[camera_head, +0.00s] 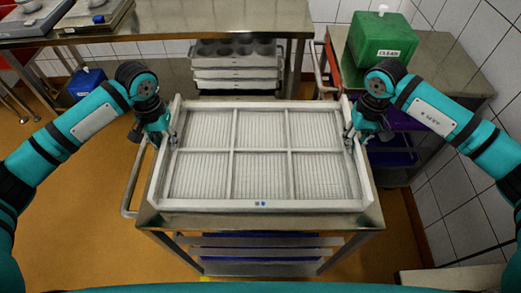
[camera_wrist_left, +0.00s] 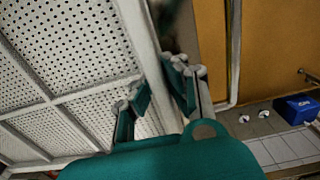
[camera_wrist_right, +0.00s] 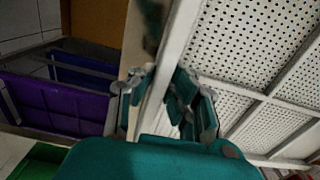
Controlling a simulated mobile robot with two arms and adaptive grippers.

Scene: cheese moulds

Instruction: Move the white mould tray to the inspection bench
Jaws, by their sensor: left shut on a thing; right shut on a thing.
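The white mould tray (camera_head: 262,203) is a shallow rectangular frame with six perforated compartments. It sits over the top of a steel trolley (camera_head: 372,214), in the middle of the head view. My left gripper (camera_head: 168,140) is shut on the tray's left wall, which runs between its fingers in the left wrist view (camera_wrist_left: 158,92). My right gripper (camera_head: 354,138) is shut on the right wall, which passes between its fingers in the right wrist view (camera_wrist_right: 158,95). The tray looks level and empty. I cannot tell whether it touches the trolley top. Which bench is the inspection bench is unclear.
A steel bench (camera_head: 210,18) at the back carries scales at its left end. Stacked white moulds (camera_head: 236,72) stand beneath it. A green container (camera_head: 382,40) marked CLEAN stands on a cart at the back right, above purple and blue crates. Orange floor is open at the left.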

